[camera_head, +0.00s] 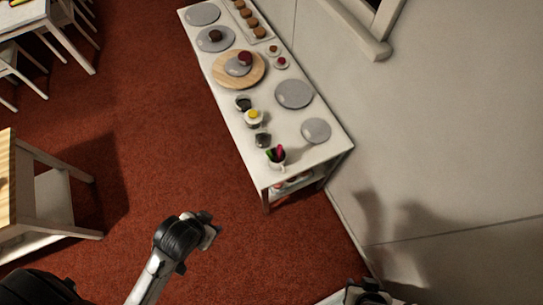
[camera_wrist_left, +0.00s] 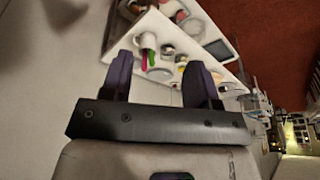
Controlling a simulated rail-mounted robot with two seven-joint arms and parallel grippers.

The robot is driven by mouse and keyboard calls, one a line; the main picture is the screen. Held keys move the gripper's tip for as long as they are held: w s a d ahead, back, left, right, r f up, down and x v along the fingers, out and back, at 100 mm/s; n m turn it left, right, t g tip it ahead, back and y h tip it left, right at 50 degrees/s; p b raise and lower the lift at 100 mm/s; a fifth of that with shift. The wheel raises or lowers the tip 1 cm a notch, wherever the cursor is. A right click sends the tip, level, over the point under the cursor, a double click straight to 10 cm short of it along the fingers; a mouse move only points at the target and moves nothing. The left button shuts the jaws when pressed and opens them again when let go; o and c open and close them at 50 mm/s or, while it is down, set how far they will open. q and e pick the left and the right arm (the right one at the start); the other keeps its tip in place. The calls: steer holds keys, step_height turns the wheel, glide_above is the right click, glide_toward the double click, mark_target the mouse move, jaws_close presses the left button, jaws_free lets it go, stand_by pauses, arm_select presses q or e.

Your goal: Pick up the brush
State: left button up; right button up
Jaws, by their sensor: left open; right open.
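A white mug (camera_head: 279,164) stands at the near end of the white table, with coloured handles (camera_head: 279,151) sticking out, green and pink-red. I cannot tell which handle is the brush. In the left wrist view the mug (camera_wrist_left: 147,41) and handles (camera_wrist_left: 148,60) appear upside down, beyond the fingers. My left gripper (camera_wrist_left: 160,68) is open and empty, apart from the mug. In the head view, my left arm ends over the red floor, left of the table's near end. My right gripper (camera_head: 367,291) is at the bottom edge, partly cut off, away from the mug.
The white table (camera_head: 237,119) stands along the wall. Dark jars (camera_head: 262,140), a yellow-topped white pot (camera_head: 254,118), grey plates (camera_head: 294,94) and a wooden turntable (camera_head: 221,73) stand near the mug. A wooden-topped table (camera_head: 7,180) is at left. Red floor between is clear.

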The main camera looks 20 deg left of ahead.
arm_select(q)
steer(key=shift+c, duration=0.4)
steer(key=shift+d, duration=0.15)
steer(key=c, duration=0.4)
steer(key=shift+o, duration=0.2)
